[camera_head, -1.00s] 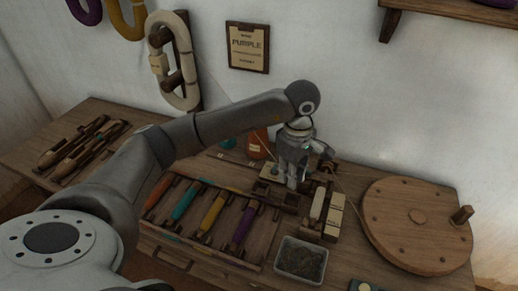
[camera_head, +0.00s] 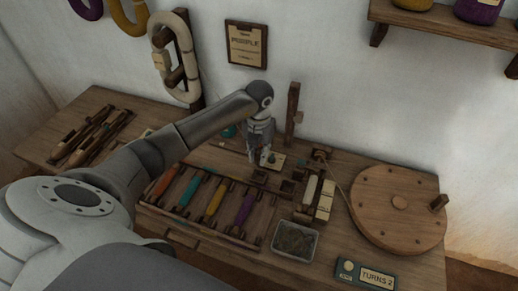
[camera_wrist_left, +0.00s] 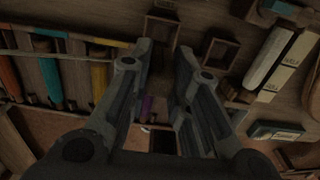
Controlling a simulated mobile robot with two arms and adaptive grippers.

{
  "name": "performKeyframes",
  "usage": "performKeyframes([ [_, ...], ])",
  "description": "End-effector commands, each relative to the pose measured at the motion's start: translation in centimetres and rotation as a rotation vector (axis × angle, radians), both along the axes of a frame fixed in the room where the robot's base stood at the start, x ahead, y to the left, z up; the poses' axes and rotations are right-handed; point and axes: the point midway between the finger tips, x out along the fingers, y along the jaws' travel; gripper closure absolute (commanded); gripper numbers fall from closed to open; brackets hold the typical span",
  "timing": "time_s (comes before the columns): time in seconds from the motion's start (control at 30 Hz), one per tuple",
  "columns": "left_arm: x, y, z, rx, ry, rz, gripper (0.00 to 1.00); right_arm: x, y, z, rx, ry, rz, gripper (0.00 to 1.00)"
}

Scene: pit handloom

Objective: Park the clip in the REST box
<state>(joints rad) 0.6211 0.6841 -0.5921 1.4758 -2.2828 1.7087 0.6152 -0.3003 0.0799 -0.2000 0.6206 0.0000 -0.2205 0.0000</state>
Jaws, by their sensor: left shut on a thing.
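My left gripper (camera_head: 262,158) is over the workbench, behind the row of coloured bobbins and beside a small pale plate (camera_head: 274,160). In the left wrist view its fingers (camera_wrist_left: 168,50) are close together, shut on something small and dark. I take this for the clip, but its shape is not clear. Two small open wooden boxes (camera_head: 287,187) stand just in front of the gripper; in the wrist view one box (camera_wrist_left: 161,32) is beyond the fingertips and another (camera_wrist_left: 219,50) is to the right. I cannot read a REST label on either. My right gripper is not in view.
Bobbins in a rack (camera_head: 214,202) lie left of a grey tray (camera_head: 296,240). A large wooden wheel (camera_head: 400,225) fills the right side. A wooden post (camera_head: 293,112) stands behind the boxes. A TURNS 2 counter (camera_head: 366,275) is at the front.

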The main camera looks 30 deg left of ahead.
Motion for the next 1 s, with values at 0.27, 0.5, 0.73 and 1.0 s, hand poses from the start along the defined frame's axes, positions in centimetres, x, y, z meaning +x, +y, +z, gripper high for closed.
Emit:
performKeyframes([
  [0.27, 0.0, 0.0, -1.4, -0.001, 0.000, 0.006, 0.94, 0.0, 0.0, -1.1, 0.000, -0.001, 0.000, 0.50],
  [0.5, 0.0, 0.0, -3.7, -0.002, 0.000, 0.006, 0.94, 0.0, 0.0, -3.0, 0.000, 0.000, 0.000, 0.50],
  [0.73, 0.0, 0.0, -6.0, 0.000, 0.000, 0.004, 0.94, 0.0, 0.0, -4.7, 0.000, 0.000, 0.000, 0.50],
  [1.0, 0.0, 0.0, -8.2, -0.001, -0.001, 0.004, 0.94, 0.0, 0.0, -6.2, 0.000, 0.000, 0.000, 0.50],
])
